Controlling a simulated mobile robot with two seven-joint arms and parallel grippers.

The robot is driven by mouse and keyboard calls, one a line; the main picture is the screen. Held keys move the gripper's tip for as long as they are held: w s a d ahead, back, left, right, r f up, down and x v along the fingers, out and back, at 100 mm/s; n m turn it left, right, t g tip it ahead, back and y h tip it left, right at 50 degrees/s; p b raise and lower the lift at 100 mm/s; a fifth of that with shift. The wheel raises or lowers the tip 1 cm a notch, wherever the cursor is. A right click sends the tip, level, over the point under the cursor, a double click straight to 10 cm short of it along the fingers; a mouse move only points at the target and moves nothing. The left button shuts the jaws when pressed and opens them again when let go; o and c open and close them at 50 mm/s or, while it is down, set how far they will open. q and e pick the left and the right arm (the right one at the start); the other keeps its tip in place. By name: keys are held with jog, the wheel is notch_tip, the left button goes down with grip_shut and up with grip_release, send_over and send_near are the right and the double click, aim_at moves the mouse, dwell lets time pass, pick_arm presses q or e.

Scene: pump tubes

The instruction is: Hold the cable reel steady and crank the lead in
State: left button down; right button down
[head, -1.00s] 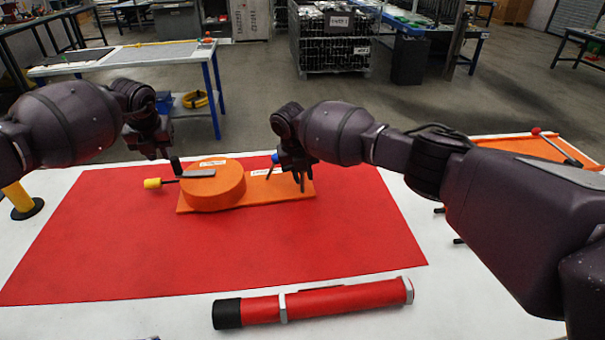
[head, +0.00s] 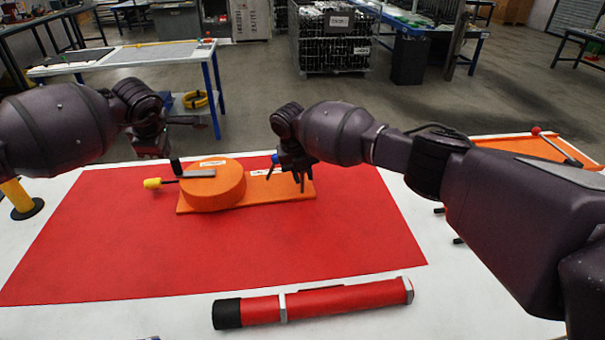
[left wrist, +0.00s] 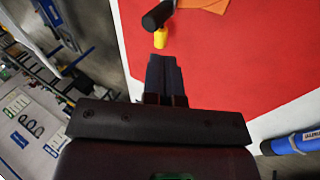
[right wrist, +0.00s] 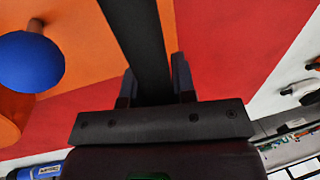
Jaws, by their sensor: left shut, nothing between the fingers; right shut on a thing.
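The orange cable reel (head: 222,192) sits on an orange base plate (head: 284,190) on the red mat. A grey crank arm (head: 198,174) with an upright black knob (head: 177,166) lies across its top. The lead's yellow end (head: 152,183) sticks out to the left. My right gripper (head: 300,182) is at the plate's right end, shut on a black bar (right wrist: 137,35). My left gripper (left wrist: 163,62) is shut and empty, apart from the yellow end and the black knob (left wrist: 158,15) ahead of it. Its fingertips are hard to make out in the head view.
A blue ball (right wrist: 30,62) stands on the orange part beside my right gripper. A red tube with a black end (head: 330,302) lies at the table's front. A yellow post on a black foot (head: 20,200) stands at the left. The mat's front is clear.

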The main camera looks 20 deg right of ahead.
aim_at(177, 174)
pick_arm(q)
jog(key=shift+s+d+f+m+t, duration=0.1)
jog(key=shift+d+f+m, duration=0.1)
jog(key=shift+f+m, duration=1.35)
jog(key=shift+s+d+f+m+t, duration=0.1)
jog(key=shift+d+f+m, duration=0.05)
jog(key=shift+f+m, duration=1.35)
jog(key=shift+s+d+f+m+t, duration=0.1)
jog(key=shift+d+f+m, duration=0.1)
jog(key=shift+f+m, duration=1.3)
jog(key=shift+r+m, duration=0.35)
jog(key=shift+w, duration=0.15)
jog(key=shift+w+a, duration=0.15)
jog(key=shift+w, duration=0.5)
jog(key=shift+w, duration=0.15)
jog(key=shift+w, duration=0.6)
